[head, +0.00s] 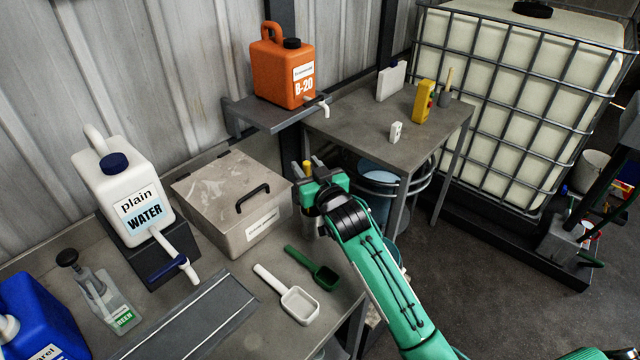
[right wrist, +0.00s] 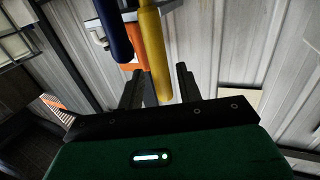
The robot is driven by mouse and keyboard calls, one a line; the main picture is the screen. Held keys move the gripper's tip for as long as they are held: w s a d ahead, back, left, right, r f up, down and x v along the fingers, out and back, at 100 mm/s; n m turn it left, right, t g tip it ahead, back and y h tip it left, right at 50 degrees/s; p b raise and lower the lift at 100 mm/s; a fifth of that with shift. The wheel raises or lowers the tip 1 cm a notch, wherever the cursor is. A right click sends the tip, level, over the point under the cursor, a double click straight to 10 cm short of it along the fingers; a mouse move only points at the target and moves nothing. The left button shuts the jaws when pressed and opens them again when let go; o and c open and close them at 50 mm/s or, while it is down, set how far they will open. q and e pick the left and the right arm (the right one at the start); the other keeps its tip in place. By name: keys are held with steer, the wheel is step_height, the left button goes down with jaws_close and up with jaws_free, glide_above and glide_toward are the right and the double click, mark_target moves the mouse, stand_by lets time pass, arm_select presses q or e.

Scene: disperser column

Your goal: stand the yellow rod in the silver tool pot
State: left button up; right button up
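The yellow rod (right wrist: 154,55) shows in the right wrist view, its end between the finger lines of my right gripper (right wrist: 160,86). The fingers are apart, with a gap beside the rod; contact is not visible. A dark blue rod (right wrist: 113,28) is beside it. In the head view my right gripper (head: 314,178) is beside the grey lidded box, and the yellow rod's tip (head: 307,165) shows at its fingers. A grey, pot-like surface (head: 308,224) shows below the gripper, mostly hidden; I cannot tell if it is the silver tool pot. My left gripper is out of view.
The lidded box (head: 262,232), white scoop (head: 299,304) and green scoop (head: 326,279) are near my right arm. A white water can (head: 124,190) stands left. An orange can (head: 283,75) sits on a shelf.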

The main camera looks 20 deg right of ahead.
steer(key=s+d+b, duration=0.2)
steer(key=s, duration=0.8)
steer(key=shift+s+b, duration=0.3)
steer(key=shift+b, duration=0.1)
